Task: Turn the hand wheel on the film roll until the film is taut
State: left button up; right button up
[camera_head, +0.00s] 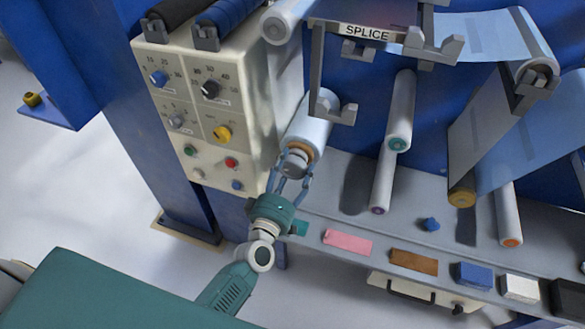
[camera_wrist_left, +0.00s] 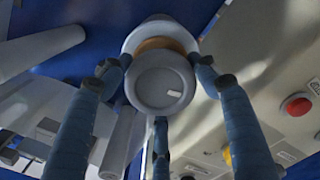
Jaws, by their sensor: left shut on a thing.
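The film roll (camera_head: 311,125) is a pale blue-white cylinder beside the control box. On its near end is a grey hand wheel (camera_head: 294,163) with an orange-brown ring behind it. My left gripper (camera_head: 293,174) has its blue fingers around the hand wheel and is shut on it. In the left wrist view the hand wheel (camera_wrist_left: 160,88) shows face on, with a small white mark at its right. The fingers stand at both sides of it and below it. A film sheet (camera_head: 485,110) hangs at the right between rollers. My right gripper is not in view.
The cream control box (camera_head: 205,100) with knobs and buttons stands close left of the hand wheel. Several rollers (camera_head: 398,120) stick out at the right. A grey shelf (camera_head: 330,215) holds a pink block (camera_head: 347,242), a brown block (camera_head: 413,262) and a blue block (camera_head: 472,275).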

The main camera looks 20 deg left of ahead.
pick_arm(q)
jog(key=shift+s+d+f, duration=0.2)
jog(key=shift+d+f, duration=0.15)
jog(key=shift+f, duration=0.15)
jog(key=o, duration=1.1)
jog(key=shift+o, duration=0.2)
jog(key=shift+w+r, duration=0.1)
jog(key=shift+r, duration=0.05)
jog(key=shift+r, duration=0.15)
jog(key=s, duration=1.2)
jog(key=shift+a, duration=0.25)
